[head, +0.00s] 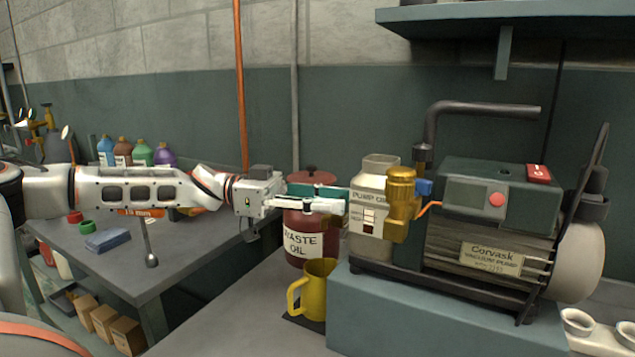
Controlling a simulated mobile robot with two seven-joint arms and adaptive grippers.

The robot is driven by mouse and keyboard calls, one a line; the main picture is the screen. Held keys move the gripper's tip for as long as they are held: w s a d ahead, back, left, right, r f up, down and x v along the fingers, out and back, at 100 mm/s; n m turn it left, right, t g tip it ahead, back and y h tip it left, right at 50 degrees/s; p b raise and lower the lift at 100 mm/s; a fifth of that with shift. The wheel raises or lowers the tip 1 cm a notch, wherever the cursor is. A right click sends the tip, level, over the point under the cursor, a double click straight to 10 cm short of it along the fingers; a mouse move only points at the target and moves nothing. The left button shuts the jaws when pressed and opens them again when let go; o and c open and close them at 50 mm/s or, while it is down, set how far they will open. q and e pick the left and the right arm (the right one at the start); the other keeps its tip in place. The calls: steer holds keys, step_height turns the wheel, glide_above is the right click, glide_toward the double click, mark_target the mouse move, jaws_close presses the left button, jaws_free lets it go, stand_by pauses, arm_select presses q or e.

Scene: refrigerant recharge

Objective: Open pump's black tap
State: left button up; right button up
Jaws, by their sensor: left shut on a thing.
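The vacuum pump (490,225) stands at the right, with a brass fitting (400,205) at its left end. A small blue handle (424,187) sits beside this fitting. My left gripper (342,206) reaches in from the left, level with the fitting, in front of the waste oil can and the edge of the pump oil jar. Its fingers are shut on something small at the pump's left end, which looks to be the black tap. The fingers mostly hide it, so its turn position cannot be told. My right gripper is not in view.
The pump oil jar (377,165) stands behind the fitting. The red waste oil can (303,255) and a yellow jug (319,285) stand close below my gripper. The pump rests on a teal block (430,318). A grey side table (175,250) holds several bottles.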

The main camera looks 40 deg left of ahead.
arm_select(q)
steer(key=shift+s+n+t+y+p, duration=0.1)
steer(key=shift+n+t+y+p, duration=0.6)
steer(key=shift+t+p, duration=0.4)
steer(key=o, duration=1.1)
steer(key=shift+o, duration=0.2)
steer(key=v, duration=1.2)
